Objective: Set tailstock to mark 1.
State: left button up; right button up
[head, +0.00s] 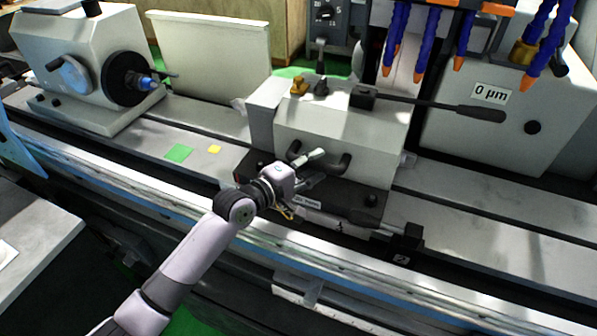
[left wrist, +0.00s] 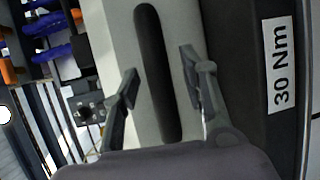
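The tailstock (head: 335,130) is a light grey housing on a dark base, standing on the machine bed (head: 470,225) right of centre. Dark handles stick out low on its front face, and a long black lever (head: 430,102) extends to the right from its top. My left gripper (head: 316,168) is at the front of the tailstock. In the left wrist view, its two fingers (left wrist: 160,68) are apart, with a long dark handle (left wrist: 157,75) showing between them. Contact cannot be told. Small dark plates with white marks show at the front rail (head: 400,260); their text is hard to read. My right gripper is not visible.
A workhead with a black chuck (head: 125,78) stands at the far left. Blue coolant hoses (head: 465,35) hang at the upper right. A "30 Nm" label (left wrist: 281,65) shows near the gripper.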

pick_arm(q)
jog(key=v, duration=1.1)
jog(key=shift+s, duration=0.1)
